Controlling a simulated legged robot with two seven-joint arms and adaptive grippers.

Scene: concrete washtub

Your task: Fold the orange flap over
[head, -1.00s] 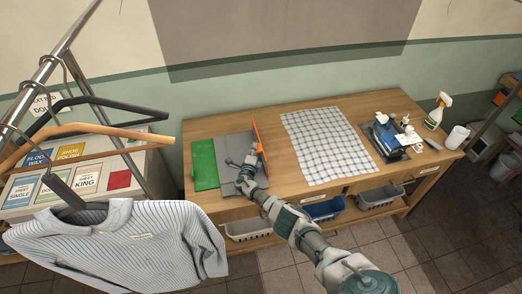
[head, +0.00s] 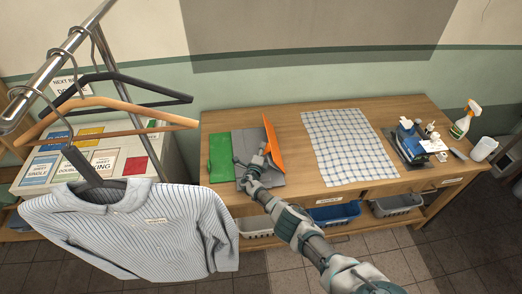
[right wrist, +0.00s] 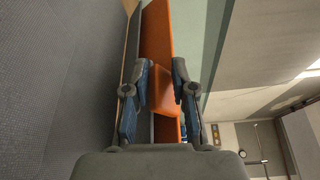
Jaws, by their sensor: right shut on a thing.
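The folding board lies on the table's left part, with a green panel (head: 221,157) at left, a grey middle panel (head: 271,185) and the orange flap (head: 274,148) at right. The orange flap stands raised off the table, tilted. My right gripper (head: 259,152) is at the flap's left side, above the grey panel. In the right wrist view, the gripper (right wrist: 165,78) is shut on an orange tab (right wrist: 163,92) of the flap, one finger on each side. The exact contact is small in the head view. My left gripper is not in view.
A checked cloth (head: 338,147) lies flat right of the board on the wooden table (head: 290,121). An iron (head: 409,142), bottles and a spray bottle (head: 463,121) stand further right. A striped shirt (head: 135,232) hangs on a rack at front left. Bins sit below.

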